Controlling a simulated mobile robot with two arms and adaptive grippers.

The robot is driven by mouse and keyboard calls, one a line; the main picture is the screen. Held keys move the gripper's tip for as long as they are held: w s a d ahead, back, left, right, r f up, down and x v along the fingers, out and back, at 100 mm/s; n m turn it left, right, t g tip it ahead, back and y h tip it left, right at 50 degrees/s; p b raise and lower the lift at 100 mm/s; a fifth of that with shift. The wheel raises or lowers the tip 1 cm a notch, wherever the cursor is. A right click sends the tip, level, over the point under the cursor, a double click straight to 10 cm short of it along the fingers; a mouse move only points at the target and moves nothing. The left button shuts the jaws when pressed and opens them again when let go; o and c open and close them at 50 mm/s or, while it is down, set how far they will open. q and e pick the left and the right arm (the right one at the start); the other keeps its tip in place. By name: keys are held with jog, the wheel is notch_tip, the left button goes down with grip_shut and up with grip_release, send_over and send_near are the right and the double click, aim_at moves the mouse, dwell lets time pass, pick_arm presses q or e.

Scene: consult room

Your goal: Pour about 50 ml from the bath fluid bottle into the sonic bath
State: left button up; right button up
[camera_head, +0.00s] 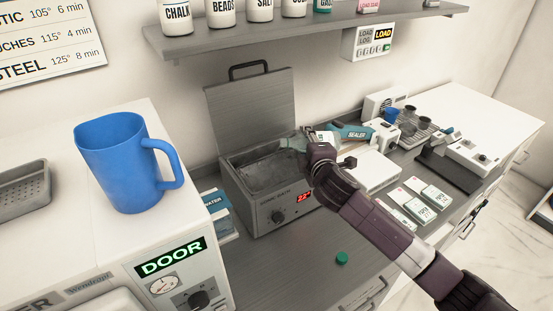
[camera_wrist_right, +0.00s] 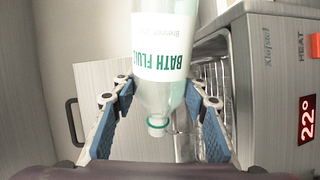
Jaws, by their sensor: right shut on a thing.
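The sonic bath (camera_head: 265,212) is a grey box with a red display; its lid (camera_head: 250,108) stands open at the back. It also shows at the right of the right wrist view (camera_wrist_right: 285,75). My right gripper (camera_head: 312,150) is shut on the bath fluid bottle (camera_head: 293,143), a clear bottle with a white label. In the head view the bottle is tilted well over, its neck end toward the left above the bath's right rim. In the right wrist view the bottle (camera_wrist_right: 158,50) has an uncapped mouth with a green ring. I cannot see liquid leaving it.
A green cap (camera_head: 342,258) lies on the counter in front of the bath. A blue jug (camera_head: 115,165) stands on the white unit at left. A shelf (camera_head: 260,35) hangs above.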

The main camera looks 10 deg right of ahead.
jog(key=shift+d, duration=0.15)
dwell(0.3)
jog(key=shift+r+n+p, duration=0.1)
jog(key=shift+n+p, duration=0.2)
jog(key=shift+p, duration=0.1)
dwell(0.4)
jog(key=shift+s+d+r+n+h+p, duration=0.15)
jog(key=shift+d+n+h+p, duration=0.2)
jog(key=shift+d, duration=0.25)
dwell(0.6)
jog(key=shift+f+m+b, duration=0.45)
jog(key=shift+f+b, duration=0.3)
jog(key=shift+b, duration=0.4)
jog(key=shift+d+r+m+y+b, duration=0.1)
jog(key=shift+r+m+y+b, duration=0.3)
jog(key=shift+m+y+b, duration=0.25)
jog(key=shift+d+r+m, duration=0.2)
jog(key=shift+r+m, duration=0.15)
jog(key=shift+r, duration=0.5)
jog(key=shift+d+r+m, duration=0.25)
jog(key=shift+r+m, duration=0.05)
jog(key=shift+r, duration=0.2)
jog(key=shift+a+r+m+y+p, duration=0.15)
jog(key=shift+m+y+p, duration=0.15)
jog(key=shift+p, duration=0.05)
